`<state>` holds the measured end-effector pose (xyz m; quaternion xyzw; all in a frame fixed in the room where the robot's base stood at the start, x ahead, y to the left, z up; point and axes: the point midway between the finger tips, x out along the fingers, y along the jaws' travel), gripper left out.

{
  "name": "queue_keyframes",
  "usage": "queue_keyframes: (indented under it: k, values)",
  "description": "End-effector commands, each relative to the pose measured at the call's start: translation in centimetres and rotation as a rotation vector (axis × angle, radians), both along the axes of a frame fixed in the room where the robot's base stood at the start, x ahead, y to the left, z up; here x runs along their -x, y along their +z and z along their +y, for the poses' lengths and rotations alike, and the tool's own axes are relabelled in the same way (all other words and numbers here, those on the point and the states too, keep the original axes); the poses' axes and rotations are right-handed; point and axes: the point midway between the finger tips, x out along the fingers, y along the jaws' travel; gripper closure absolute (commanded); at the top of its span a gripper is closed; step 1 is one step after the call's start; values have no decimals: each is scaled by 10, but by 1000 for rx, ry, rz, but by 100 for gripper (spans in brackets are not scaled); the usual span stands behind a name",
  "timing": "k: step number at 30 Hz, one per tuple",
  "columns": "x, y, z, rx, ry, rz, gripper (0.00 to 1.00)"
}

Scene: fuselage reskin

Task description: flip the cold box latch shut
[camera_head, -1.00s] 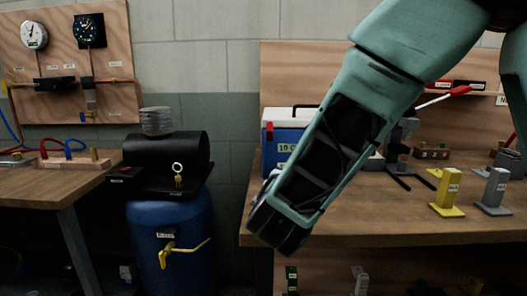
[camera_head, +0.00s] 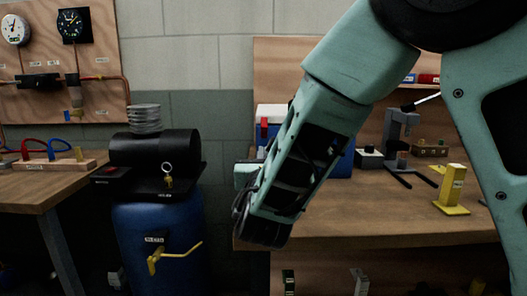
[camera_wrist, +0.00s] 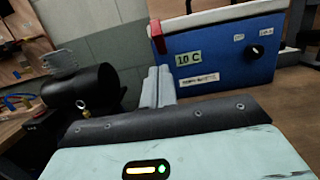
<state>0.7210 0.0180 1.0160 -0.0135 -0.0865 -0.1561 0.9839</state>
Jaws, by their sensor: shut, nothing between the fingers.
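The cold box is a blue box with a white lid (camera_wrist: 228,55). It carries a "10 C" label and a dark round knob on its front. In the head view it stands on the right bench, partly hidden by my arm (camera_head: 348,164). A red latch (camera_wrist: 157,37) sits at the front's upper left, across the lid edge; it also shows in the head view (camera_head: 264,129). I cannot tell whether it is fastened. My gripper (camera_wrist: 158,72) is shut and empty, in front of the box and below the latch, seemingly apart from it. The fingertips are not clear in the head view.
The wooden bench (camera_head: 400,222) holds a yellow stand (camera_head: 453,188) and a grey press-like tool (camera_head: 400,138). Left of it, a blue drum (camera_head: 160,240) bears a black cylinder (camera_head: 155,148) and stacked discs. A gap separates the drum from the bench.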

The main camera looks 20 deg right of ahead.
Motion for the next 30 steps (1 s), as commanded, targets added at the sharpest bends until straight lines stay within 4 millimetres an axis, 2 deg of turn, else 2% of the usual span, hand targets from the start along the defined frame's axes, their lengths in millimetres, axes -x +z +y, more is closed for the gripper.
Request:
queue_keyframes:
  k: [6,13,18,30]
  values:
    - [-38,8,-13,0,-4,-1,100]
    - [-68,13,-22,1,0,0,100]
    - [-77,14,-25,1,0,1,100]
    - [-77,15,-24,-1,1,4,100]
